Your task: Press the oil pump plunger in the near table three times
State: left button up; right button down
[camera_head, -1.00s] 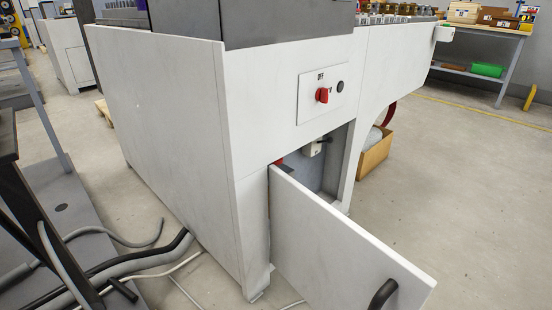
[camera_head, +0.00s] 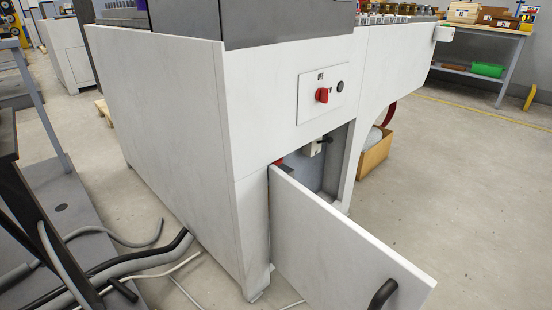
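The near table is a white machine base (camera_head: 180,130) with a dark grey block on top. Its front door (camera_head: 340,240) stands open toward me and to the right. The door has a black handle (camera_head: 383,294). Inside the opening, a small white box (camera_head: 314,149) with a dark lever-like part is partly visible. A red part (camera_head: 280,161) shows just above the door's top edge. I cannot tell which of these, if any, is the oil pump plunger. The door hides the lower inside. Neither gripper is in view.
A red rotary switch (camera_head: 322,95) sits on the front panel. Hoses (camera_head: 130,262) lie on the floor at lower left. A cardboard box (camera_head: 375,152) stands beyond the opening. A workbench (camera_head: 485,32) is at back right. The floor at right is clear.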

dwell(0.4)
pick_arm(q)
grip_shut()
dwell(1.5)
